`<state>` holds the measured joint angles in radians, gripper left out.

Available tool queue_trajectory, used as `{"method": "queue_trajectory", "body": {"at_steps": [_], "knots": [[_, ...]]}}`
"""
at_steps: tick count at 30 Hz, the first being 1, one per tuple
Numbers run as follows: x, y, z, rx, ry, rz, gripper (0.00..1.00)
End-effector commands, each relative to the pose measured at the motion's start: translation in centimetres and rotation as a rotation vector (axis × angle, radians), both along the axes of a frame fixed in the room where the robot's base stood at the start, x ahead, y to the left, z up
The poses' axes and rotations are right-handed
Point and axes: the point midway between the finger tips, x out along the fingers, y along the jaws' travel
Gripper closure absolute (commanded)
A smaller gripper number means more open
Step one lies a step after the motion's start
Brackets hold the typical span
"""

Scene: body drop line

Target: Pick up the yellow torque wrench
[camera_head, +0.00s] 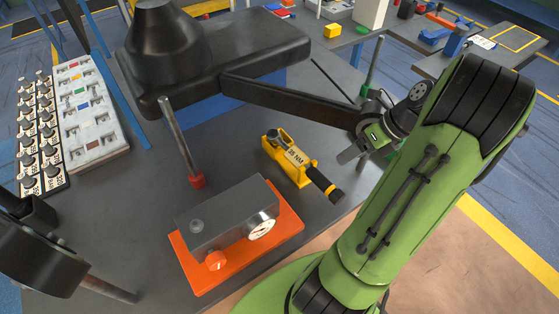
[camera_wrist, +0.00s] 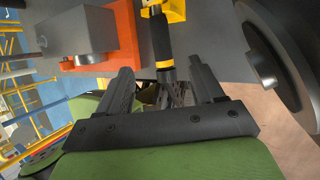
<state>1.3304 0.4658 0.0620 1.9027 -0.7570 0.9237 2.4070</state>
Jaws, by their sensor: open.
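The yellow torque wrench (camera_head: 325,184) lies on the dark bench top, its black handle with a yellow band pointing to the lower right. Its other end rests at a yellow block (camera_head: 296,165) marked 20 NM. In the wrist view the black handle (camera_wrist: 161,38) points down toward the gap between my fingers. My gripper (camera_head: 356,150) is open and empty, to the right of the wrench and apart from it in the head view. The wrist view shows both fingers of my gripper (camera_wrist: 160,68) spread on either side of the handle's line; the exact distance is unclear.
A grey tester with a dial on an orange base (camera_head: 290,228) stands left of the wrench. A white parts board (camera_head: 92,115) lies far left. The bench's front edge is near.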

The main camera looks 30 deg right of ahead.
Motion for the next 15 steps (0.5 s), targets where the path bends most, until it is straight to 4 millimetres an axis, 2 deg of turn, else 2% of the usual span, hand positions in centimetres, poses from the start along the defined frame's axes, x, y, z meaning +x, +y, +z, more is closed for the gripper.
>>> {"method": "queue_trajectory", "body": {"at_steps": [9, 12, 15], "knots": [[2.5, 2.9, -6.8, 0.004, 0.003, 0.002, 0.33], [3.1, 3.6, -8.3, 0.002, 0.002, 0.001, 0.33], [3.5, 3.9, -8.9, 0.000, 0.003, -0.001, 0.33]]}}
